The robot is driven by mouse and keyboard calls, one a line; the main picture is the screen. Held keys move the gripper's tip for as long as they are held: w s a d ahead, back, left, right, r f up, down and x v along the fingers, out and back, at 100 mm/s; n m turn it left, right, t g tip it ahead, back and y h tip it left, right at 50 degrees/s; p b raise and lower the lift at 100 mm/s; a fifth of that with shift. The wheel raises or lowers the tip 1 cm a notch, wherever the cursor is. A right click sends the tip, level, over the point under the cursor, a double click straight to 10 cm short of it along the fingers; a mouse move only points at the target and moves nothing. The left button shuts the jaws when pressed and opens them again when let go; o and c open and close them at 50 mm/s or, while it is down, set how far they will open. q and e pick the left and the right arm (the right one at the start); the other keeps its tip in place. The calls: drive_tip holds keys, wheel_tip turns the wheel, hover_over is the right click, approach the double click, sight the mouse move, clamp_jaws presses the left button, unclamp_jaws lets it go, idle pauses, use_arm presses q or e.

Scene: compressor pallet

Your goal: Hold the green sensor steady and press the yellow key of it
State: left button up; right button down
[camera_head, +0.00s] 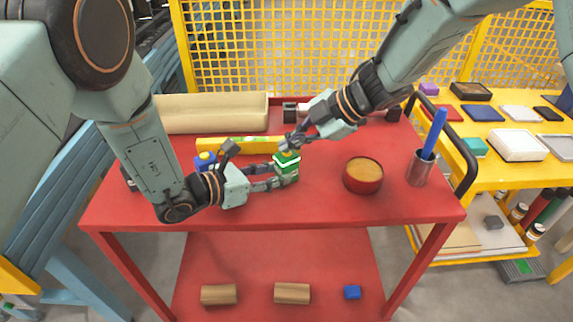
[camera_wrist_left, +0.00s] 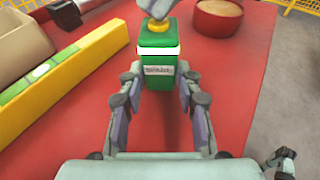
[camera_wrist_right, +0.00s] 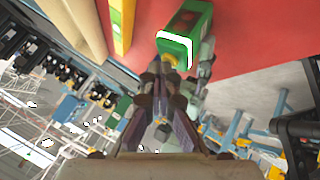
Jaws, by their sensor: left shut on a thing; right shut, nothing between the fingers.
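The green sensor (camera_head: 287,165), with a white band and a label, stands upright above or on the red table; I cannot tell which. My left gripper (camera_head: 281,178) is shut on its sides, and its fingers flank it in the left wrist view (camera_wrist_left: 157,90). The yellow key (camera_wrist_left: 157,27) is on top of the sensor. My right gripper (camera_head: 295,141) is shut and empty, its tips right at the key from above; contact is not certain. In the right wrist view, the sensor (camera_wrist_right: 188,32) lies just beyond the closed tips (camera_wrist_right: 160,78), which partly hide the key.
A yellow bar (camera_head: 238,145) and a beige bin (camera_head: 210,113) lie behind. A blue object (camera_head: 205,160) stands left, partly behind my left gripper. A red round container (camera_head: 363,176) and a cup (camera_head: 419,170) with a blue pen stand right. The table (camera_head: 320,208) is bare in front.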

sight(291, 153)
idle(0.8)
drive_tip(key=shift+r, duration=0.85)
drive_tip(key=shift+r, duration=0.1)
drive_tip(key=shift+r, duration=2.4)
use_arm(q)
drive_tip(key=o, duration=0.9)
drive_tip(key=shift+o, duration=0.2)
drive_tip(key=shift+a, duration=0.1)
drive_tip(key=v, duration=1.2)
drive_tip(key=shift+r, duration=0.1)
